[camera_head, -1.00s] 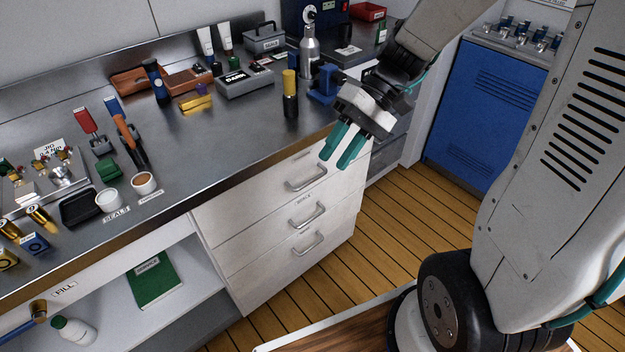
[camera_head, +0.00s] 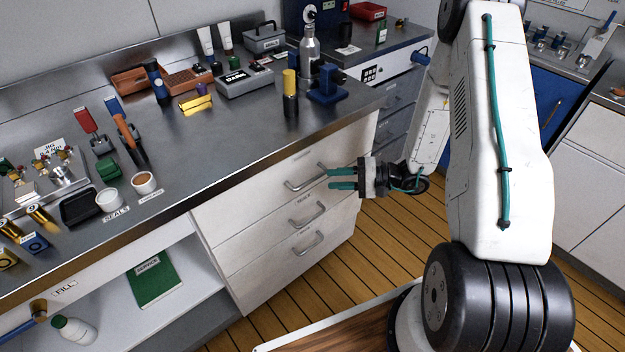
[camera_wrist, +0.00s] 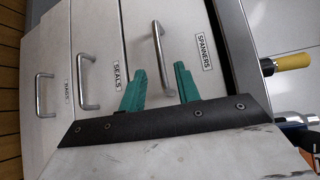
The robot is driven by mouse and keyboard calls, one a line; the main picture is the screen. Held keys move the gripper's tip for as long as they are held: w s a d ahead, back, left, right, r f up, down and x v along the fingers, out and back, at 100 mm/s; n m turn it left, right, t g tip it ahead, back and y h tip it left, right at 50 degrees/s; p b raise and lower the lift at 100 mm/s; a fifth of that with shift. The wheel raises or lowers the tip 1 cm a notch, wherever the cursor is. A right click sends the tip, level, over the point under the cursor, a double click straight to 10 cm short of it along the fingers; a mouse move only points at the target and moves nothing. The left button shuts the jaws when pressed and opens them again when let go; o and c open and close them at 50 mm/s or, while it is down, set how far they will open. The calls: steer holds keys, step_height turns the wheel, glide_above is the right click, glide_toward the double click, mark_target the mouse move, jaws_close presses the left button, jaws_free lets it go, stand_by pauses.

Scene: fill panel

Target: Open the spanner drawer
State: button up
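The spanner drawer (camera_head: 280,175) is the top one of the white drawer unit, and it is shut. Its metal bar handle (camera_head: 306,180) shows in the head view. In the wrist view the same handle (camera_wrist: 160,50) stands beside a label reading SPANNERS (camera_wrist: 204,52). My gripper (camera_head: 329,178) is level with the handle's right end in the head view. In the wrist view my gripper (camera_wrist: 160,80) has its two teal fingers spread, with the handle just beyond and between them. The fingers look empty; I cannot tell whether they touch the handle.
The seals drawer handle (camera_head: 307,215) and the bottom drawer handle (camera_head: 308,244) lie below; both drawers are shut. The wooden floor in front is clear.

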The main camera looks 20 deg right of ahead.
mark_target(312, 180)
steer(key=x, duration=0.7)
steer(key=shift+a, duration=0.15)
jaws_close()
